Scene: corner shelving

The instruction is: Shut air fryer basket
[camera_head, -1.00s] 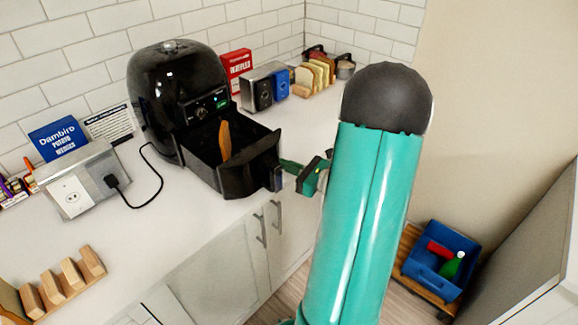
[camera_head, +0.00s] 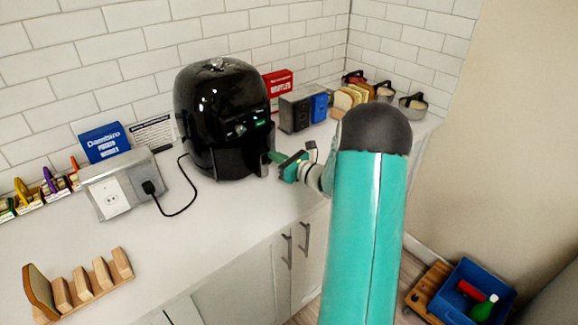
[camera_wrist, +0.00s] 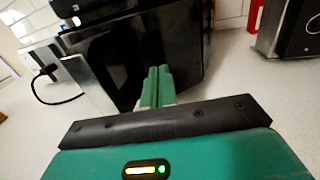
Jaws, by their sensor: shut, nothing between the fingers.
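The black air fryer (camera_head: 222,100) stands on the counter against the tiled wall. Its basket (camera_head: 232,163) sits in the body, with no open interior showing; whether it is fully flush I cannot tell. My gripper (camera_head: 272,157) is at the basket's front, by the handle, with its fingers together and empty. In the wrist view, the green fingertips (camera_wrist: 157,75) are closed together and point at the dark glossy basket front (camera_wrist: 125,58). Whether they touch it I cannot tell.
A silver outlet box (camera_head: 122,185) with a plugged cord stands left of the fryer. A toaster (camera_head: 297,110) and bread slices (camera_head: 347,97) stand to the right. A wooden rack (camera_head: 92,285) is at front left. The counter before the fryer is clear.

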